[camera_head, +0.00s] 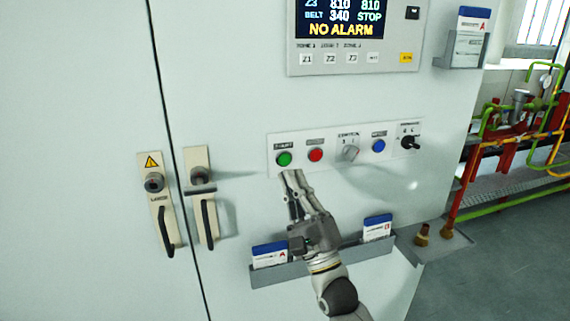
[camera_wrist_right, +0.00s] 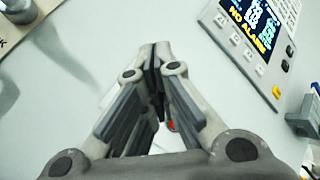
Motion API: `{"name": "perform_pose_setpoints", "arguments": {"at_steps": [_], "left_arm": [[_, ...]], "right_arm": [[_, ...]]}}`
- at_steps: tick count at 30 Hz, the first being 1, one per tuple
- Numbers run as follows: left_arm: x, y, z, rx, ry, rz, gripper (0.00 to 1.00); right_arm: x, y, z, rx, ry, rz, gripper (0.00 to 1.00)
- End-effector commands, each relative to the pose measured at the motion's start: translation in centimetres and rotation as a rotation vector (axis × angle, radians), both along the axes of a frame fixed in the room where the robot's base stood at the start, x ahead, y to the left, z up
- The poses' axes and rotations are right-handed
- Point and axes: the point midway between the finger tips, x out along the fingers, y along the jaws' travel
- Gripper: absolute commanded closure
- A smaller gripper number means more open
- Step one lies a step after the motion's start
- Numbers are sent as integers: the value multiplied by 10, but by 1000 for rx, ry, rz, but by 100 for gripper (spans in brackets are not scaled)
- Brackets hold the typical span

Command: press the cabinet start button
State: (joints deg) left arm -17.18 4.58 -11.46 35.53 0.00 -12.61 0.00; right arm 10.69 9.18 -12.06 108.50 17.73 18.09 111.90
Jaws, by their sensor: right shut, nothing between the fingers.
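The green start button (camera_head: 284,159) sits at the left end of a white button strip (camera_head: 332,154) on the cabinet front. My right gripper (camera_head: 291,174) is shut and empty, its fingertips just below the green button in the head view. I cannot tell whether the tips touch the strip. In the right wrist view the closed fingertips (camera_wrist_right: 157,48) point at the cabinet face, and the green button is not visible there. A small part of a red button (camera_wrist_right: 171,126) shows between the fingers. My left gripper is not in view.
The strip also has a red button (camera_head: 315,155), a selector knob (camera_head: 350,152), a blue button (camera_head: 378,146) and a black switch (camera_head: 410,143). A display (camera_head: 342,18) is above. A grey card ledge (camera_head: 289,272) is below. Door handles (camera_head: 207,222) stand out at left.

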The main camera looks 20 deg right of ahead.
Motion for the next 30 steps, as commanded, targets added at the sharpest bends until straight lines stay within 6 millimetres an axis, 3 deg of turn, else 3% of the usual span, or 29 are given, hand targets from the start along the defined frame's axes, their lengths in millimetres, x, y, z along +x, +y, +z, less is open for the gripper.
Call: {"name": "perform_pose_setpoints", "arguments": {"at_steps": [6,12,30], "left_arm": [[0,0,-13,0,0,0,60],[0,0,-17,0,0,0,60],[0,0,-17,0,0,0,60]], "right_arm": [[29,1,-2,0,-1,0,100],[42,1,-1,0,0,0,100],[45,2,0,0,1,-1,100]]}}
